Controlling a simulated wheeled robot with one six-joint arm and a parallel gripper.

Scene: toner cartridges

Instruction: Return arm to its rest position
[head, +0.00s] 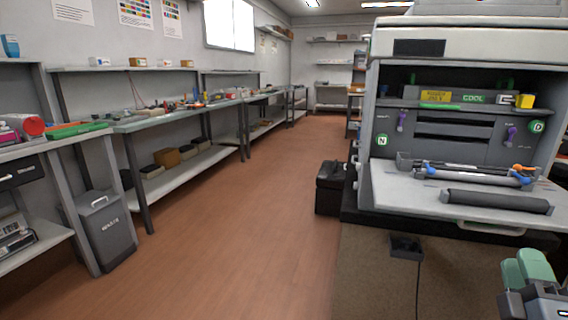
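A grey arm part with pale green rounded caps (528,268) shows at the lower right corner, cut off by the frame edge.
A dark roller-shaped cartridge (495,201) lies on the lowered door, near a unit with blue and orange ends (465,173). A dark block with a cable (405,246) is on the brown surface below. Benches (150,121) and a grey bin (105,232) stand left. The middle floor is clear.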

